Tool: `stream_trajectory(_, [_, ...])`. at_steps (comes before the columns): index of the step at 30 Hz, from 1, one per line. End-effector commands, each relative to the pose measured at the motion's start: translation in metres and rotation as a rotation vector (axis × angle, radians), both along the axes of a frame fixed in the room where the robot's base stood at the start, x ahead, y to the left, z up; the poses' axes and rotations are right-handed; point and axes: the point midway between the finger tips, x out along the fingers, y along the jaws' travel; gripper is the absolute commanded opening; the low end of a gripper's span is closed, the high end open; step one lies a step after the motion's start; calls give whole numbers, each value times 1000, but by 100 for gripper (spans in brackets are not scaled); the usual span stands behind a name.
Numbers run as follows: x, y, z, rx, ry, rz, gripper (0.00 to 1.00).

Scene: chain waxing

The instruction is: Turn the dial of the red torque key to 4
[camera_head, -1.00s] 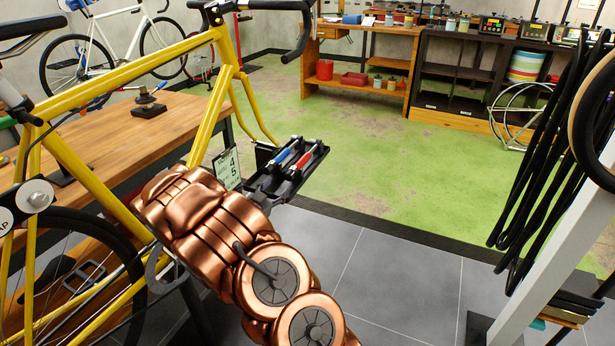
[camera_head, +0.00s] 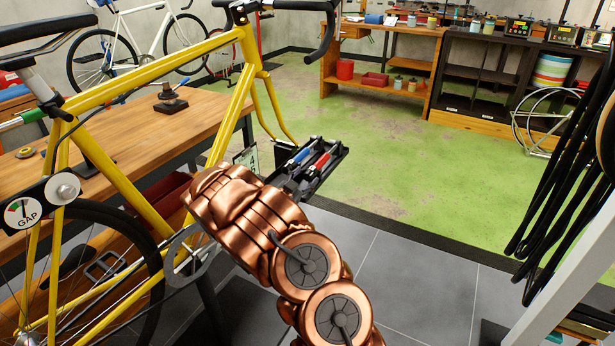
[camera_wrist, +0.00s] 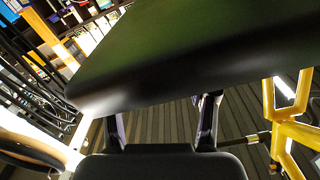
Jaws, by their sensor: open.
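A yellow bike frame (camera_head: 168,75) stands close on the left, by a wooden table (camera_head: 130,125). A card (camera_head: 246,157) is partly hidden behind my arm. Black tubes hang at the right by a pale post (camera_head: 575,275).

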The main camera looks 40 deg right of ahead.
Motion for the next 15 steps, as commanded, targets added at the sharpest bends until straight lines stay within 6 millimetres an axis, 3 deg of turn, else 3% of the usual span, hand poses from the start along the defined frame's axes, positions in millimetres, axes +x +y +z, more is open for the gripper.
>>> stream_trajectory(15, [1, -8, -1, 2, 3, 0, 56])
